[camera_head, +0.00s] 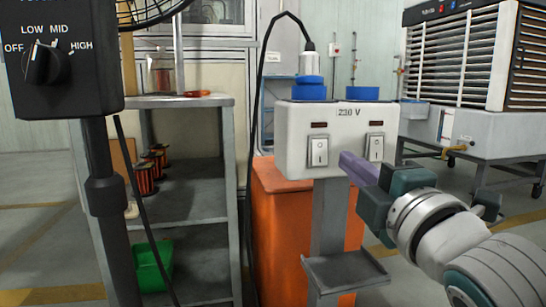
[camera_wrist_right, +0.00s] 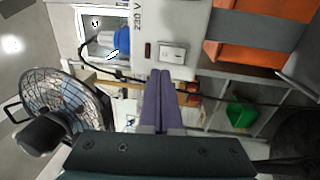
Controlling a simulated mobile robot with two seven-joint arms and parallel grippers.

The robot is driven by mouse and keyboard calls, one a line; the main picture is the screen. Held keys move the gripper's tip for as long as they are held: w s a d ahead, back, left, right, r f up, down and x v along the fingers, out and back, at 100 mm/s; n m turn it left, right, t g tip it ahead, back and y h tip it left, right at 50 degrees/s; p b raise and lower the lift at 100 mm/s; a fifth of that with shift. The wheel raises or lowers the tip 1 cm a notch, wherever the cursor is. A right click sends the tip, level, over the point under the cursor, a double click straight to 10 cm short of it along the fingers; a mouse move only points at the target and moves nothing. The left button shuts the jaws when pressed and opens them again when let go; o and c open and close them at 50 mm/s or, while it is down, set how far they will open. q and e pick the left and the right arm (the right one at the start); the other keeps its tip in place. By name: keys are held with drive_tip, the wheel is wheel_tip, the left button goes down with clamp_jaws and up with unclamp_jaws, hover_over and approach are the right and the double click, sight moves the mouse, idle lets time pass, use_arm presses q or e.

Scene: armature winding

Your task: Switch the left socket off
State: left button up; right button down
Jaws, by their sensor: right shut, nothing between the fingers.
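A white socket box (camera_head: 339,166) marked 230 V stands on a grey post in the head view. The left socket switch (camera_head: 319,151) is a white rocker on its front, below a small dark red indicator. The right socket switch (camera_head: 376,147) is a like rocker. A plug with a black cable sits in the left blue socket (camera_head: 309,88). My right gripper (camera_head: 345,158) is shut and empty, its purple fingers just in front of the box between the two switches. In the wrist view its fingertips (camera_wrist_right: 161,76) lie below one switch (camera_wrist_right: 171,53). My left gripper is not in view.
A fan control panel (camera_head: 62,62) on a black pole stands at the left. Behind it is a grey shelf (camera_head: 190,101) with coils and a green bin (camera_head: 152,266). An orange cabinet (camera_head: 275,225) is behind the post. A small grey tray (camera_head: 345,268) sticks out below the box.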

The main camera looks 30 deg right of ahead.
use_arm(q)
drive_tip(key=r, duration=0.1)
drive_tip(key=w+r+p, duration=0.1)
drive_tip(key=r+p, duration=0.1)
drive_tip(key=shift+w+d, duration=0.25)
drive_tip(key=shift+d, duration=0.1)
use_arm(e)
drive_tip(key=s, duration=0.4)
drive_tip(key=s+a+r, duration=0.1)
drive_tip(key=shift+s, duration=0.4)
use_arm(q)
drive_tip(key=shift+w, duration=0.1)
use_arm(e)
drive_tip(key=shift+w+d+r, duration=0.1)
